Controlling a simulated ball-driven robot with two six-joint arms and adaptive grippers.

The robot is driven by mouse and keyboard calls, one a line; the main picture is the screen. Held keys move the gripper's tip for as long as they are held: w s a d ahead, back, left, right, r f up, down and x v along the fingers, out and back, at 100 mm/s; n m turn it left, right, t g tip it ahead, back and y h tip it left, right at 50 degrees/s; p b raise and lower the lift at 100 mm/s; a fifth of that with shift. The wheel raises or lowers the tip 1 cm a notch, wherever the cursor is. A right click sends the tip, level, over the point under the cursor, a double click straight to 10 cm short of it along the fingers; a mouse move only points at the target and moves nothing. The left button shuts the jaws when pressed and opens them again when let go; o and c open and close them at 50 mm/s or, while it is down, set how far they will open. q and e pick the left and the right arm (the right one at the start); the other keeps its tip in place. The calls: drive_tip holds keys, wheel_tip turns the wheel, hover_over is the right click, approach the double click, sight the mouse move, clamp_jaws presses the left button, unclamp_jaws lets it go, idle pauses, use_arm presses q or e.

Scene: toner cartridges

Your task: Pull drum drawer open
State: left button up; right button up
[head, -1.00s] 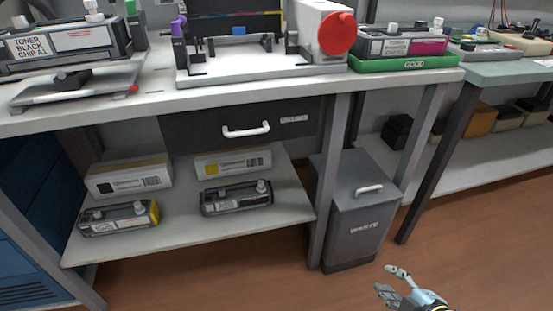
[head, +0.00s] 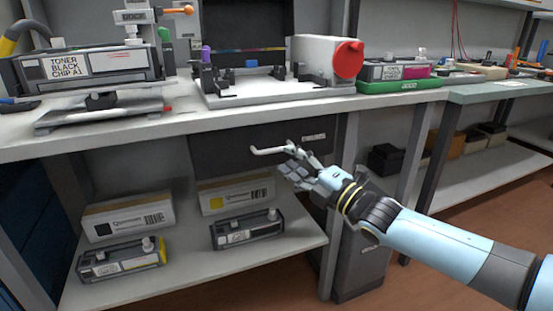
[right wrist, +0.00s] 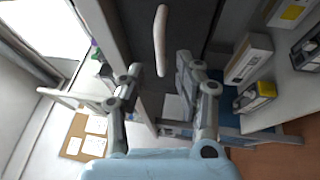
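The drum drawer (head: 222,151) is a dark front under the worktop, with a small label at its upper right. It looks shut. Its white bar handle (head: 264,151) is partly covered at the right by my right gripper (head: 291,160). In the right wrist view, the handle (right wrist: 160,40) stands ahead of the right gripper (right wrist: 157,72), lined up with the gap between its two spread fingers. The right gripper is open and holds nothing. I cannot tell whether a fingertip touches the handle. My left gripper is not in view.
The worktop edge (head: 180,127) runs just above the drawer. Below, the shelf (head: 200,275) holds boxes and cartridges. The grey waste bin (head: 360,262) stands at the right, behind my right arm. A table leg (head: 336,230) is close to the drawer's right side.

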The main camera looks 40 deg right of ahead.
sight(278, 151)
drive_tip(key=x, duration=0.4)
drive_tip(key=shift+w+b, duration=0.2)
drive_tip(key=shift+b, duration=0.15)
drive_tip(key=shift+c, duration=0.5)
clamp_jaws()
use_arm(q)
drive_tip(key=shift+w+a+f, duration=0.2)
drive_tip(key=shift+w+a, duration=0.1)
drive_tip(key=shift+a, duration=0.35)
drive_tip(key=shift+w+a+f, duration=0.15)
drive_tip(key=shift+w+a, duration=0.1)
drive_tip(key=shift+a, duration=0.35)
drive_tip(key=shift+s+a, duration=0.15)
